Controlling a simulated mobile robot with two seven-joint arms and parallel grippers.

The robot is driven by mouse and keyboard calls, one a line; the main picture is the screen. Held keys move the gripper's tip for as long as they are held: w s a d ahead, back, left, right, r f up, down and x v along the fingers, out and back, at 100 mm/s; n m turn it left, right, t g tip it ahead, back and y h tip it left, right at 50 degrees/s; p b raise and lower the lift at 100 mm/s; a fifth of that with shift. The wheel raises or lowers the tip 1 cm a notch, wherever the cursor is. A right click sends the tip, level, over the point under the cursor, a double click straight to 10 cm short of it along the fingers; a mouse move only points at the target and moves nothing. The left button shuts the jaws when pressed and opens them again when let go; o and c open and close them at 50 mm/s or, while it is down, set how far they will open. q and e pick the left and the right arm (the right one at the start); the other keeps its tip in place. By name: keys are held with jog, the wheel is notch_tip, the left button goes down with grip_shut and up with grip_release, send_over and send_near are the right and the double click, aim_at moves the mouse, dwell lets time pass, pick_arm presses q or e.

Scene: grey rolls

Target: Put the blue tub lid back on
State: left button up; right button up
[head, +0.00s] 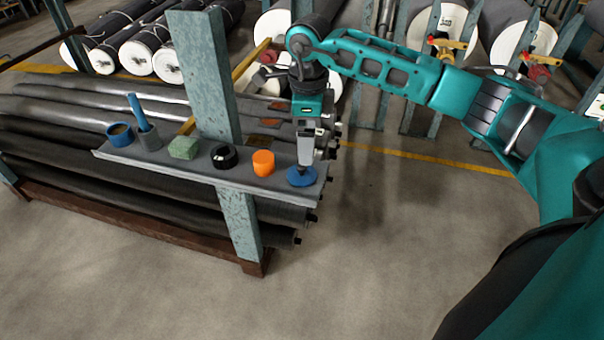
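The blue tub (120,140) stands open at the left end of a narrow grey shelf, with something brownish inside. The round blue lid (298,180) lies at the right end of the same shelf, apart from the tub. My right gripper (305,166) points straight down over the lid, its fingertips at the lid's middle. The fingers look close together, but the small size hides whether they are shut on the lid. My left gripper is not in view.
Between tub and lid stand a grey cup (150,141) holding a blue handled tool (138,112), a green block (183,148), a black ring (224,157) and an orange cylinder (263,163). A teal post (207,75) rises behind the shelf.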

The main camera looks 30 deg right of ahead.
aim_at(304, 167)
jog(key=f, duration=0.9)
jog(key=shift+w+a+f, duration=0.1)
jog(key=shift+w+a, duration=0.2)
jog(key=shift+c, duration=0.2)
jog(key=c, duration=1.2)
jog(key=shift+r, duration=0.2)
